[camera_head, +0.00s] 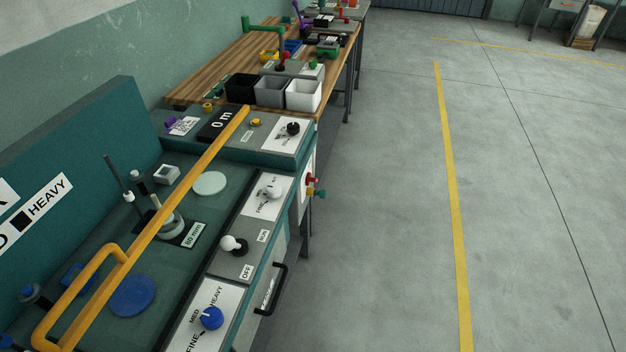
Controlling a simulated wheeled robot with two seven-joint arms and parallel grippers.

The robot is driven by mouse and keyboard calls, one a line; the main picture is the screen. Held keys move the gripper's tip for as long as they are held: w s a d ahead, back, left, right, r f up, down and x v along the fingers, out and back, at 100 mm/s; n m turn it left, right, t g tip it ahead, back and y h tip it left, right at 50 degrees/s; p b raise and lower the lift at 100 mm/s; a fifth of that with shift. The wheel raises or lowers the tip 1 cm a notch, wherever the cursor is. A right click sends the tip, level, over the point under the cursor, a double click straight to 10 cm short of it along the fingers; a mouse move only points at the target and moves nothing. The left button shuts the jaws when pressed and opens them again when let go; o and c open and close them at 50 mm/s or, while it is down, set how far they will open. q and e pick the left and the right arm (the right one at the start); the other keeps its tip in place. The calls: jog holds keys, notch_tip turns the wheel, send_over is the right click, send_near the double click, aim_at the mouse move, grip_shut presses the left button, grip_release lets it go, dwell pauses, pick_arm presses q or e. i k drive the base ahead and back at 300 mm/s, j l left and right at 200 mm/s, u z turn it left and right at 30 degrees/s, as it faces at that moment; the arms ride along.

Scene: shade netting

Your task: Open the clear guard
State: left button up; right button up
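A long yellow bar (185,192) with a yellow loop handle (76,284) runs slantwise over the green machine bed (180,270) at the left. It looks like the edge of the clear guard. The clear pane itself is hardly visible, so I cannot tell its exact position. Under and beside the bar are a pale round disc (209,183), a blue disc (132,296), a post on a round base and an "80 mm" label (193,235). Neither of my grippers is in view.
A front panel carries a white-knobbed OFF/RUN switch (232,244), a blue knob (211,318) and other dials. A black drawer handle (272,290) sticks out below. Behind stands a wooden bench (220,75) with black, grey and white bins (303,96). The floor at right is clear.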

aim_at(72, 338)
jog(key=k+j+u, duration=0.2)
jog(key=u, duration=1.3)
